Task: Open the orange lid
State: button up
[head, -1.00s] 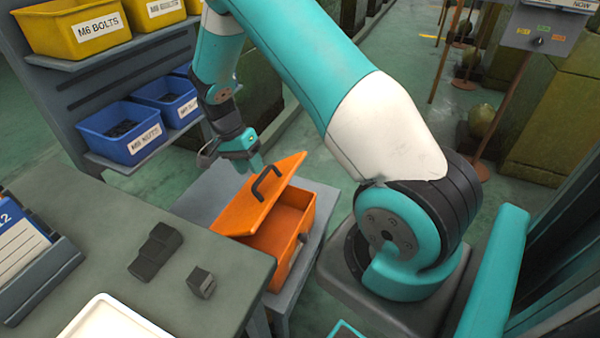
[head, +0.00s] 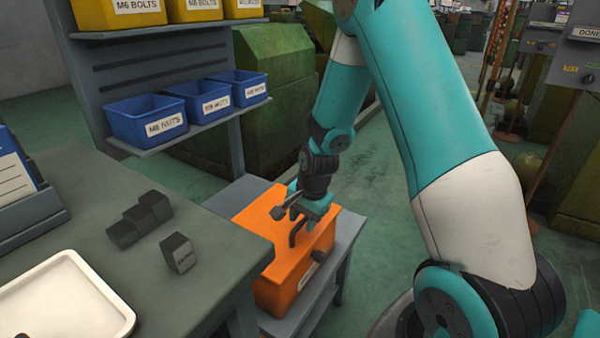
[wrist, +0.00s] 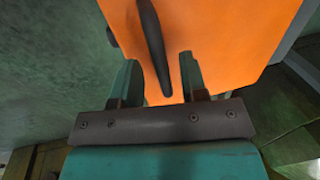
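The orange lid (head: 262,215) lies flat on the orange box (head: 282,296), with no gap visible. Its dark bar handle (head: 293,236) stands up from the top, and a dark knob-like latch (head: 318,256) shows on the box's side. My gripper (head: 308,210) is over the lid at the handle, partly covering it. In the wrist view, the fingers of my gripper (wrist: 160,78) are apart. The near end of the handle (wrist: 151,40) lies between them, with space on both sides. The lid (wrist: 215,40) fills the view beyond.
The box stands on a low grey table (head: 345,232). A higher workbench (head: 195,215) with dark blocks (head: 140,218) and a white tray (head: 70,300) is at left. Behind is a shelf with blue bins (head: 147,120). Green floor is open to the right.

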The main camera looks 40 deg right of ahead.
jog(key=s+r+p, duration=0.3)
jog(key=r+p, duration=0.2)
jog(key=r, duration=1.3)
jog(key=s+a+r+n+y+p, duration=0.1)
jog(key=s+a+r+n+p, duration=0.1)
jog(key=a+r+n, duration=0.3)
jog(key=shift+s+a, duration=0.25)
jog(key=shift+a, duration=0.65)
